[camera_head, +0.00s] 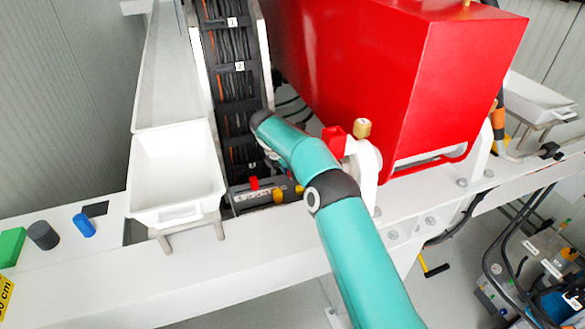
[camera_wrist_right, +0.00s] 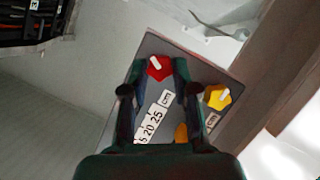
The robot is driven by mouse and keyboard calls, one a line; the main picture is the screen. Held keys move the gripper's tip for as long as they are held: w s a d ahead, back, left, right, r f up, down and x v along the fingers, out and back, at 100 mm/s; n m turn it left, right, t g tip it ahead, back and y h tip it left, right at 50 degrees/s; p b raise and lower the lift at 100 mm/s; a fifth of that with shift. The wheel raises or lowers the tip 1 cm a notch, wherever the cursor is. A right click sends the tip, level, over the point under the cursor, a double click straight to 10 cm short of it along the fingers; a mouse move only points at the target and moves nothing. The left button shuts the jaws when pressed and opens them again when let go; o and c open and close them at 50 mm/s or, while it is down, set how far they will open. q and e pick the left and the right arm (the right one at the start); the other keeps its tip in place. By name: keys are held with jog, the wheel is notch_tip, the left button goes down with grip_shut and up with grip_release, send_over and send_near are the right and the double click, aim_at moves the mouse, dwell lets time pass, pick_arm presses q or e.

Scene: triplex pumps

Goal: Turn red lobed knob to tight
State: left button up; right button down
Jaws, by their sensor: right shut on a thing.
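The red lobed knob (camera_wrist_right: 159,68) with a white pointer bar sits on a dark grey panel (camera_wrist_right: 150,47) in the right wrist view. My right gripper (camera_wrist_right: 160,72) has one finger on each side of it and is shut on it. In the head view the red knob (camera_head: 254,183) shows on the small panel (camera_head: 240,200) below the cable rack. There my teal right arm hides most of the gripper. A yellow knob (camera_wrist_right: 217,96) with a white bar sits right of the gripper in the wrist view. My left gripper is not in view.
A white tray (camera_head: 150,212) stands left of the panel. The cable rack (camera_head: 235,80) rises behind it. A large red block (camera_head: 440,90) and a red-capped fitting (camera_head: 334,138) stand to the right. A green block (camera_head: 12,245) and blue cylinder (camera_head: 84,225) are far left.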

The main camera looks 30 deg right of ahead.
jog(key=shift+s+a+f+m+g, duration=0.1)
jog(key=shift+f+m+g, duration=0.15)
jog(key=shift+m, duration=0.25)
jog(key=c, duration=0.9)
grip_release()
jog(key=shift+r, duration=0.15)
jog(key=shift+r, duration=0.15)
jog(key=shift+v, duration=3.6)
